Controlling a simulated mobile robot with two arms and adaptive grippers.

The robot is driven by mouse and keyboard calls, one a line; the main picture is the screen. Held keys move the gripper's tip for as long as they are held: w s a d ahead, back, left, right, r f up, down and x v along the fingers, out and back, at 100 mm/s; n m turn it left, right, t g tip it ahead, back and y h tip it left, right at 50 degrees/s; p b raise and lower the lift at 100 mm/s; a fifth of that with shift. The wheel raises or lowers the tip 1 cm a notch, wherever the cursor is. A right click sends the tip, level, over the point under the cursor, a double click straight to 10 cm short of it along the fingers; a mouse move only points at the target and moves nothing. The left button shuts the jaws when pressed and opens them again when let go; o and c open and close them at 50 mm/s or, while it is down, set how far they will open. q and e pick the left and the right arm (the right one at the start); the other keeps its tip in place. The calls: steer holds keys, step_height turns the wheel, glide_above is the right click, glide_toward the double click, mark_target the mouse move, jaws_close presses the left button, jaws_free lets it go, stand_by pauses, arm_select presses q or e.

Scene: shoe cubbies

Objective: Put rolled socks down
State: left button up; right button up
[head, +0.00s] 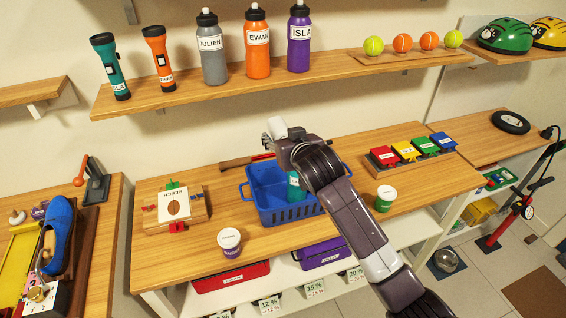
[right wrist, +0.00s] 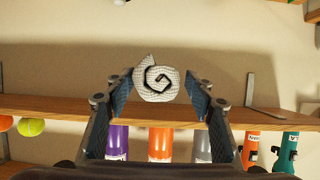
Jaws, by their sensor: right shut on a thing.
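The rolled socks (head: 277,127) are a white bundle at the tip of my right gripper (head: 284,143), held above the back of the middle table. In the right wrist view the socks (right wrist: 156,84) show a dark spiral on their end, between the two blue-padded fingers of my right gripper (right wrist: 158,95). The gripper is shut on them; the exact contact with the pads is hard to make out. My left gripper is not in view.
Below my right gripper, a blue basket (head: 258,205) holds a teal bottle (head: 294,186). A wall shelf (head: 190,98) with bottles and flashlights runs behind. White-lidded cups (head: 229,240) (head: 385,198) stand on the wooden tabletop (head: 310,237), which has bare room at its front.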

step_height(320, 180, down, 9)
steer(key=p, duration=0.1)
steer(key=shift+f, duration=0.2)
steer(key=shift+f, duration=0.1)
